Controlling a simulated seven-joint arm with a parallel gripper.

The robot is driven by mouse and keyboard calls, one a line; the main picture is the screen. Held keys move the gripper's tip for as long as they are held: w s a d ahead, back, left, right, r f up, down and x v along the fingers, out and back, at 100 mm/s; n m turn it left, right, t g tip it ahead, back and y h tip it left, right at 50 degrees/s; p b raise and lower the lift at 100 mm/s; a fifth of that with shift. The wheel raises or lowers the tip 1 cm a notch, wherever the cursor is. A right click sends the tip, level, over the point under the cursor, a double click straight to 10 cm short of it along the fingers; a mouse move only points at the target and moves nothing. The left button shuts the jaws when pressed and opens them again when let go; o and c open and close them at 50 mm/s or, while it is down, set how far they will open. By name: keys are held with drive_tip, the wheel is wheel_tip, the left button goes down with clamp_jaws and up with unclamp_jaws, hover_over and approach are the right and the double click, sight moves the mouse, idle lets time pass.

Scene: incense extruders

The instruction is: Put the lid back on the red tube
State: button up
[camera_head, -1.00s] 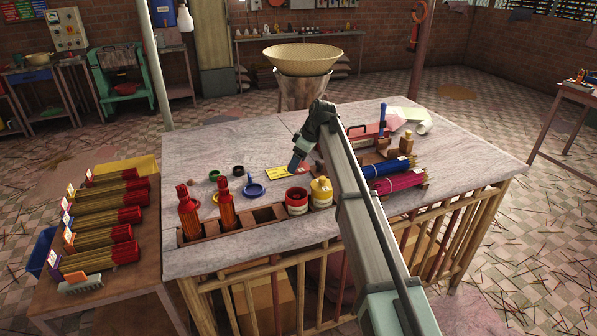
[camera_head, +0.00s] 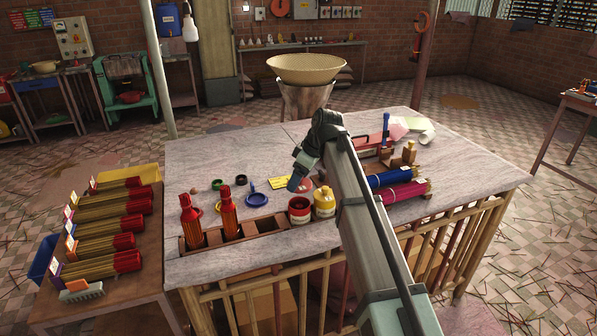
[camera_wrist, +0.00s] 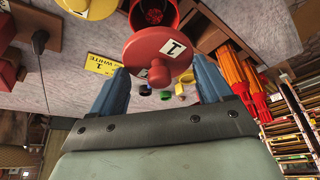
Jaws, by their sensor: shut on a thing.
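The red lid (camera_wrist: 145,47), a disc with a round knob and a "1" label, is at my gripper's (camera_wrist: 160,76) blue fingertips in the wrist view. My gripper is shut on it, with the knob between the fingers. In the head view my gripper (camera_head: 296,183) is above the table, just behind the red tube (camera_head: 300,210). The lid is small and partly hidden there. The red tube stands open in the front rack; its open mouth (camera_wrist: 153,12) shows just beyond the lid in the wrist view. Lid and tube look apart.
A yellow container (camera_head: 324,202) stands right beside the red tube. Two red-topped bottles of sticks (camera_head: 228,212) stand left in the rack. A yellow card (camera_head: 281,182) and a blue lid (camera_head: 257,199) lie behind.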

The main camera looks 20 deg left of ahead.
drive_tip(key=shift+f, duration=3.05)
drive_tip(key=shift+f, duration=0.15)
drive_tip(key=o, duration=0.9)
drive_tip(key=shift+o, duration=0.2)
drive_tip(key=shift+r, duration=0.2)
drive_tip(key=shift+r, duration=3.3)
clamp_jaws()
